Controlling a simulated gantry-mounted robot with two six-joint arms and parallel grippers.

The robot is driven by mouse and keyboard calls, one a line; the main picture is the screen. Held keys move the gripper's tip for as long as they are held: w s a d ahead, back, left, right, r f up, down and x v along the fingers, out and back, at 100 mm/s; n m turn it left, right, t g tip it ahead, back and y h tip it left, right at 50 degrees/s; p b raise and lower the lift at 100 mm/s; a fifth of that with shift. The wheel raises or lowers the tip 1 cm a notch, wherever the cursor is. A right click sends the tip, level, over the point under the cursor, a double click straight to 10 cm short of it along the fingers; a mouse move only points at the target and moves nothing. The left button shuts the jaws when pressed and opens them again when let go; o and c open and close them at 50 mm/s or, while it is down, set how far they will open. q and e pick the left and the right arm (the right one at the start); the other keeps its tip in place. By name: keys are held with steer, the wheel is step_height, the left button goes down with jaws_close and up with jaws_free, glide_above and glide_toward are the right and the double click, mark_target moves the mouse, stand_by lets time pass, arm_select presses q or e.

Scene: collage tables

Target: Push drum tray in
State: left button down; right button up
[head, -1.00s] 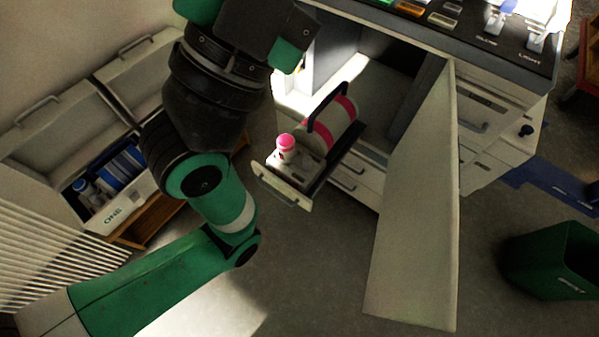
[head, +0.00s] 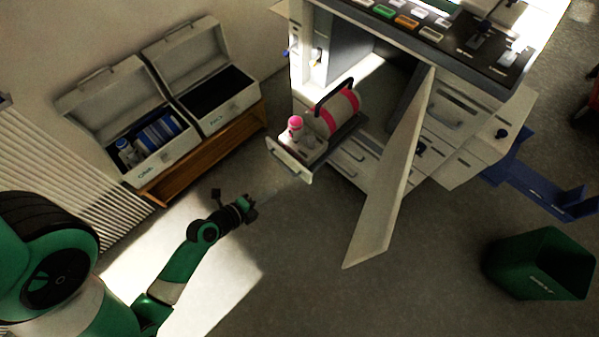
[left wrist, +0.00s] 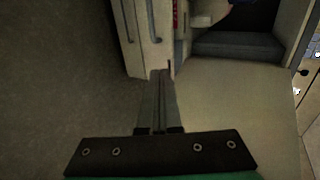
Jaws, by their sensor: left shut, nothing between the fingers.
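The drum tray (head: 291,162) is pulled out of the open cabinet in the head view, its pale front with a handle facing the lower left. A white drum with pink bands and a dark handle (head: 338,110) lies on it, beside a small pink-capped bottle (head: 296,128). My left gripper (head: 250,206) is below and left of the tray front, apart from it in the head view. In the left wrist view its fingers (left wrist: 160,75) are shut and empty, pointing towards pale cabinet fronts with handles (left wrist: 140,25). My right gripper is not in view.
The open cabinet door (head: 392,185) stands out right of the tray. A green bin (head: 540,265) stands at lower right. Two open pale boxes (head: 185,150) sit on a wooden bench (head: 165,190) at left. Grey floor (head: 310,270) between is clear.

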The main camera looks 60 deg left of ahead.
arm_select(q)
steer(key=b, duration=0.2)
glide_toward(304, 172)
step_height(304, 172, down, 3)
steer(key=w, duration=0.2)
steer(key=w+a, duration=0.1)
steer(key=w, duration=0.1)
steer(key=shift+w+a+f, duration=0.2)
steer(key=shift+w+a, duration=0.05)
steer(key=shift+w, duration=0.05)
steer(key=shift+w+a, duration=0.1)
steer(key=shift+w, duration=0.2)
